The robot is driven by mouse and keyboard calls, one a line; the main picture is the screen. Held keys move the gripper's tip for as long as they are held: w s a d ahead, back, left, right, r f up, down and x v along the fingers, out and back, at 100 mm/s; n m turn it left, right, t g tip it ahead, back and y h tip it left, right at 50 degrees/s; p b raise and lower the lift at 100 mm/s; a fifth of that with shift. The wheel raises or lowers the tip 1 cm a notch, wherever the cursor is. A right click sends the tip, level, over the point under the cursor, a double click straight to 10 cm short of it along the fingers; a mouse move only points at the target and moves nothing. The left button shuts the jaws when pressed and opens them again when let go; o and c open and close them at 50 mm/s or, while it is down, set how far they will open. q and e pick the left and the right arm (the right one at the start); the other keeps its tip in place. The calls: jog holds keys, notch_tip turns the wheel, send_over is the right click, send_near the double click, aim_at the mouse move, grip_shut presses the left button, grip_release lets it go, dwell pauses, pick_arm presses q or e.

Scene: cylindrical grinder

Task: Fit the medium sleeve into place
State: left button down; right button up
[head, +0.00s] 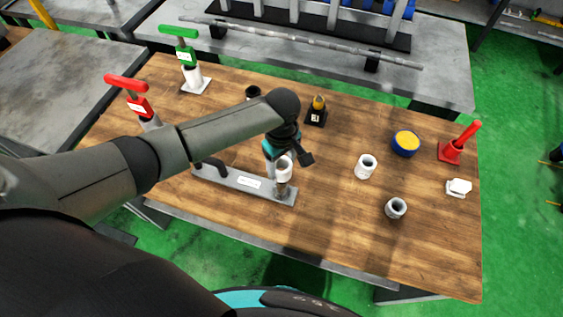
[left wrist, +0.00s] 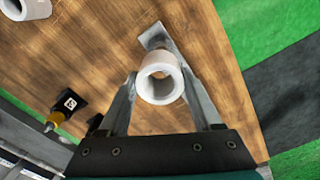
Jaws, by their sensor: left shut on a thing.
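My left gripper (head: 286,160) is shut on a white sleeve (head: 284,173) at the right end of a grey bar fixture (head: 229,180). In the left wrist view, the two fingers of the gripper (left wrist: 161,90) flank the white sleeve (left wrist: 160,71), and its open bore faces the camera. The fixture's end (left wrist: 153,36) shows behind it. I cannot tell whether the held sleeve is around a post or above it. Another white sleeve (head: 366,167) and a greyer sleeve (head: 396,208) stand on the table to the right. My right gripper is not in view.
A blue bowl with yellow content (head: 405,144), a red-handled tool (head: 457,146) and a small white part (head: 459,187) are at the right. A black block with a yellow top (head: 316,112) stands behind the gripper. Red (head: 130,95) and green (head: 184,50) handled gauges are at left. The front right table is clear.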

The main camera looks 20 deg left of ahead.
pick_arm(q)
jog(key=shift+f+b, duration=2.9)
jog(key=shift+f, duration=2.25)
grip_release()
notch_tip(320, 180, up, 15)
jog(key=p, duration=0.2)
jog(key=shift+r+p, duration=0.15)
jog(key=shift+p, duration=0.15)
